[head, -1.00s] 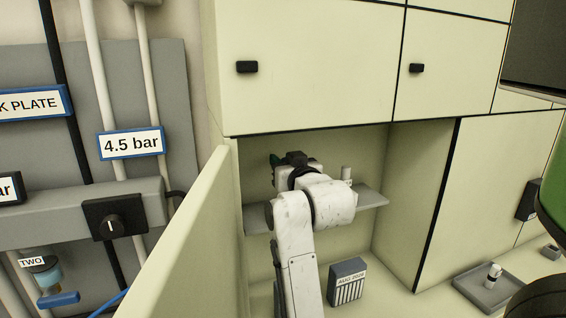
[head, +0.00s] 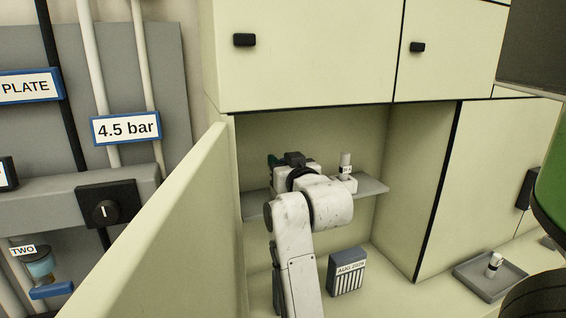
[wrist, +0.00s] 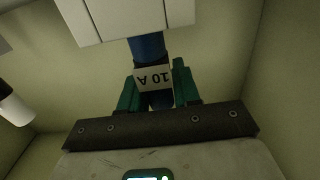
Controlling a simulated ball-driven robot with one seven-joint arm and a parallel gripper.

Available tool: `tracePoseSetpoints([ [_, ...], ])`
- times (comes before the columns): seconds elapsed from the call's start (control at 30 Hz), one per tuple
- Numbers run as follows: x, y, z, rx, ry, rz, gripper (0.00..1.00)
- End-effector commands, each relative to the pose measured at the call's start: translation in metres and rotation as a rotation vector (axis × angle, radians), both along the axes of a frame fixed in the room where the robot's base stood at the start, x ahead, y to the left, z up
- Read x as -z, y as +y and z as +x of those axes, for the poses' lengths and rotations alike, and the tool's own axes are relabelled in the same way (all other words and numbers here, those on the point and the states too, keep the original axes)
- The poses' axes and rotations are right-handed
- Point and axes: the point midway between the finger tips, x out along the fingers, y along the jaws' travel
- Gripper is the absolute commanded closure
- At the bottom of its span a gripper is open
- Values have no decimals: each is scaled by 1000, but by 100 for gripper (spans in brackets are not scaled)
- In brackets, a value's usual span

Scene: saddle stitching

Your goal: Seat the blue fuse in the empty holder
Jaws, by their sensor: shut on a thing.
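The blue fuse (wrist: 148,47) carries a white label reading 10 A, upside down in the wrist view. My gripper (wrist: 155,80) is shut on it, with one green finger on each side. The fuse's far end meets or passes behind a pale grooved block (wrist: 112,16); I cannot tell whether it is inside it or only in front. In the head view my gripper (head: 277,160) is inside the open cabinet, over the left part of the shelf. My wrist hides the fuse there. No empty holder can be made out clearly.
A white labelled cylinder (head: 346,165) stands on the grey shelf (head: 372,186), right of my wrist. An open door (head: 165,235) is close on the left. A tray (head: 475,277) holds a small white cylinder (head: 494,264).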

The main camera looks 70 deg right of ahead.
Motion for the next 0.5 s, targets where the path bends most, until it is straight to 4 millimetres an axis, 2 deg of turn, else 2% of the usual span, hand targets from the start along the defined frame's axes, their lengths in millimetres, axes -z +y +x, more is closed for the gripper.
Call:
tracePoseSetpoints([
  [0.37,1,0,1,0,-1,-1,99],
  [0.4,1,0,1,0,-1,-1,65],
  [0.5,1,0,1,0,-1,-1,55],
])
